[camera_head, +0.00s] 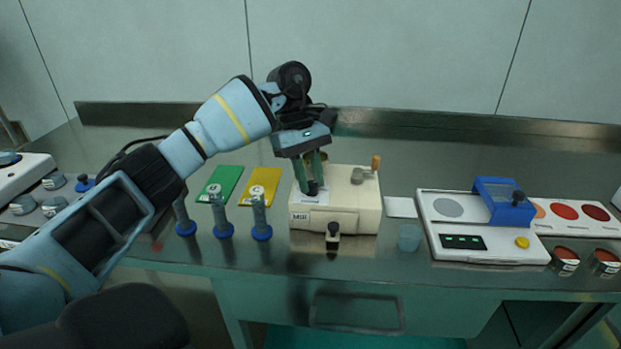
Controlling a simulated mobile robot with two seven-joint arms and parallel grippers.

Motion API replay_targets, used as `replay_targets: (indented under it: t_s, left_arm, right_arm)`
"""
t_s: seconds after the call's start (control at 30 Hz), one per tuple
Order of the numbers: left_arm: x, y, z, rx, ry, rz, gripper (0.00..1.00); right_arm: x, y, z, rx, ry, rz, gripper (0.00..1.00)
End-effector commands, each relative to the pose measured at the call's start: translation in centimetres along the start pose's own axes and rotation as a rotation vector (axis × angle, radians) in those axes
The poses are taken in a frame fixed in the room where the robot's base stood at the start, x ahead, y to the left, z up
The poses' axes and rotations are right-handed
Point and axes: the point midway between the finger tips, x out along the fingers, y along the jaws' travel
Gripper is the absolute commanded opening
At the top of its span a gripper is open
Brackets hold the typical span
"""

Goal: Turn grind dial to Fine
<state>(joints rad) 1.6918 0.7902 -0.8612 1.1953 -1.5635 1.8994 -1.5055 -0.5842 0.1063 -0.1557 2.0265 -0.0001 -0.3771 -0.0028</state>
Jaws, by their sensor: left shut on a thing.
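A cream-coloured box machine (355,205) labelled as a mill stands on the metal bench in the middle. Its top carries a grey round piece (358,176), an orange-brown handle (376,163) and a white label plate. A black knob (333,236) sticks out at its front. My left gripper (313,184) comes down over the left part of the machine's top. Its fingers are shut on a small dark knob (312,188), which looks like the grind dial. The dial's marks are too small to read. My right gripper is not in view.
Several blue-based tools (222,225) stand left of the machine, by green (220,184) and yellow (260,186) cards. To the right are a clear cup (409,237), a white device (465,240) with a blue cover (503,201), and red-topped tins (565,258).

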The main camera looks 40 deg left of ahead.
Motion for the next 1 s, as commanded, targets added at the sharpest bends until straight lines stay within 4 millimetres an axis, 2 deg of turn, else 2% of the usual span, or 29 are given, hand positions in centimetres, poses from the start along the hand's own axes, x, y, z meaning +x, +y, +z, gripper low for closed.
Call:
replay_targets:
  t_s: [0.67, 0.7, 0.83, 1.0]
  left_arm:
    - [0.17, -0.01, -0.04, 0.054, 0.001, -0.027, 0.01]
    - [0.17, -0.01, -0.04, 0.054, 0.001, -0.027, 0.28]
    - [0.13, 0.01, -0.02, 0.054, 0.001, -0.026, 0.45]
    - [0.07, 0.02, -0.01, 0.054, 0.001, -0.024, 0.46]
  right_arm:
    - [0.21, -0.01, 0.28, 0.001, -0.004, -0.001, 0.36]
    - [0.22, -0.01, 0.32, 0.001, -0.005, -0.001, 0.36]
    - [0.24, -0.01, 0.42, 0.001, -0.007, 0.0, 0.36]
    - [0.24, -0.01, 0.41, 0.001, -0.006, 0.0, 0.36]
